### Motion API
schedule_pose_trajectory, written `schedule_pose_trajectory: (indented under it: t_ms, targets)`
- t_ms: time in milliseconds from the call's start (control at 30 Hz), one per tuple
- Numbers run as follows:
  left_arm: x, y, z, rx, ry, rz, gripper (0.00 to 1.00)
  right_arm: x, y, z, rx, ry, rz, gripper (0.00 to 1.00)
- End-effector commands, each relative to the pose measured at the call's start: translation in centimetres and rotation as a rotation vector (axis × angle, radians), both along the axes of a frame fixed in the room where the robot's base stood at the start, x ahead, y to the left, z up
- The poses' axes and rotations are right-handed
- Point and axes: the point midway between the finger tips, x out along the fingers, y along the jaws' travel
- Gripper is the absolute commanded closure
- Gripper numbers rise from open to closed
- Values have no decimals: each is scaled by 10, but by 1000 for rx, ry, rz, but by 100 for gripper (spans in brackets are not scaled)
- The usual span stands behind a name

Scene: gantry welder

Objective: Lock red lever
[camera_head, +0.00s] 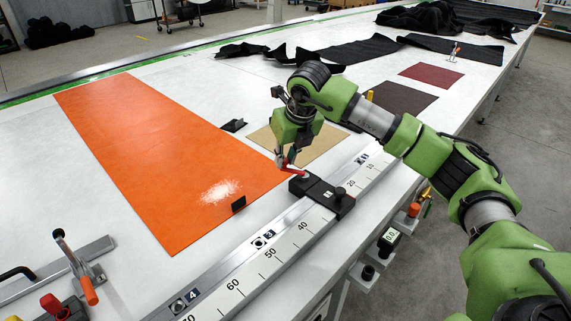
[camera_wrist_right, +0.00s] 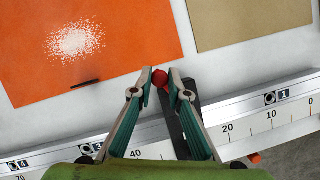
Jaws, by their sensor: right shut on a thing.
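The red lever (camera_head: 292,170) sits at the end of a black block that straddles the ruler rail. My right gripper (camera_head: 288,157) reaches down to it and is shut on it. In the right wrist view, the red knob of the lever (camera_wrist_right: 159,78) is between the two fingertips. The black block (camera_head: 325,196) also shows in the right wrist view (camera_wrist_right: 187,118), partly hidden by a finger. The fingers hide part of the lever, so I cannot tell its exact angle. My left gripper is not in view.
A ruler rail (camera_head: 284,244) runs along the table's near edge. A large orange sheet (camera_head: 140,140) with white powder lies left of my gripper, a tan sheet (camera_head: 322,140) behind it. Black fabric (camera_head: 362,50) lies farther back.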

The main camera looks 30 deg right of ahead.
Motion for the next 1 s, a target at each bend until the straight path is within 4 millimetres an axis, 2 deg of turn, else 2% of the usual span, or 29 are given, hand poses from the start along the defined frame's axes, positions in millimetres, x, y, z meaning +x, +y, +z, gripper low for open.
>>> schedule_pose_trajectory:
  t_ms: [400,967,1000]
  targets:
    - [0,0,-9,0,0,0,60,8,-7,1,0,-4,-189,100]
    - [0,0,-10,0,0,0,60,8,-8,1,1,-3,-216,100]
    - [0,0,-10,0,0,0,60,8,-8,1,1,-3,-216,74]
